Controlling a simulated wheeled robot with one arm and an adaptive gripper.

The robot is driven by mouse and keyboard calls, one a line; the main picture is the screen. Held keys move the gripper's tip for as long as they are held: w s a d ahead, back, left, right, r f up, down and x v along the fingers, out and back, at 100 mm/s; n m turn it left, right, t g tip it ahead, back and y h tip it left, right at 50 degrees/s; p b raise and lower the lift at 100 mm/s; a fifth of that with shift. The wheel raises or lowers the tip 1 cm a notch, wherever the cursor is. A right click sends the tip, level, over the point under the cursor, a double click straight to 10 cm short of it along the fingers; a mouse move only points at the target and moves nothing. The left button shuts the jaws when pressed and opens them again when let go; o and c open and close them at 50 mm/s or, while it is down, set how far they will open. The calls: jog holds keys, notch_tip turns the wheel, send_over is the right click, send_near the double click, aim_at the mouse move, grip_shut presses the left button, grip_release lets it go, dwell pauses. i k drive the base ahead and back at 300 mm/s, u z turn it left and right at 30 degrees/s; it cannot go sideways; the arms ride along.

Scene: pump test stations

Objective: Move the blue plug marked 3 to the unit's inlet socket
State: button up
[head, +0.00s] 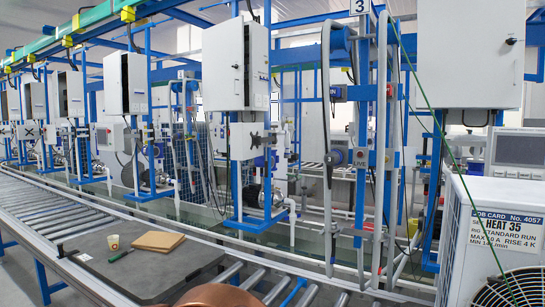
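The unit appears to be the white cased machine (460,215) at the right edge, with a round dark fan grille low on its front. A job card (507,232) on it reads No. 4057 and HEAT 35. No inlet socket can be made out on the faces I see. A sign marked 3 (360,7) hangs at the top of a blue station frame (362,130). Hoses and cables hang on this frame, but I cannot pick out a blue plug marked 3 among them. My gripper is not in view.
A roller conveyor (50,208) runs along the left and front. A dark board (135,273) on it carries a brown pad (157,242) and a small cup (113,242). A rounded copper-coloured thing (215,296) shows at the bottom edge. A grey instrument (517,152) stands on the unit.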

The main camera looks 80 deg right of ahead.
aim_at(335, 158)
jog(key=i, duration=1.6)
jog(key=z, duration=2.85)
